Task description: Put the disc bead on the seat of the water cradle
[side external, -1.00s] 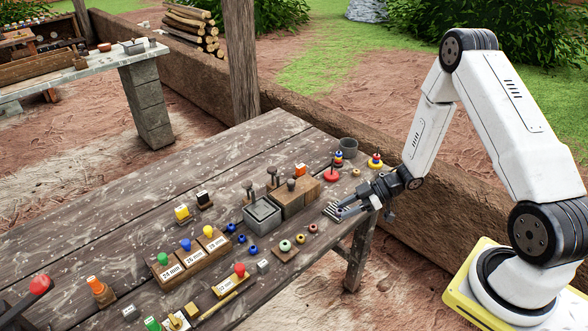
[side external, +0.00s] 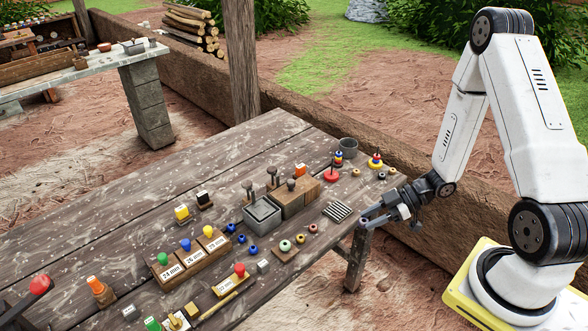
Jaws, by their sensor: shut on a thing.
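My gripper (side external: 372,217) is at the table's near right edge, just right of a striped grey rack (side external: 338,210). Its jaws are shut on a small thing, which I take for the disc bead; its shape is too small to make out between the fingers. I cannot tell for certain which item is the water cradle. A grey open-topped box (side external: 262,216) stands left of the gripper, against a wooden block (side external: 296,199) with dark upright tools. The gripper is well apart from both.
Loose blue beads (side external: 241,238) and a small board with a pale green bead (side external: 285,245) lie in front of the box. Ring stacks (side external: 375,160), a red disc (side external: 331,174) and a grey cup (side external: 348,147) stand at the back right.

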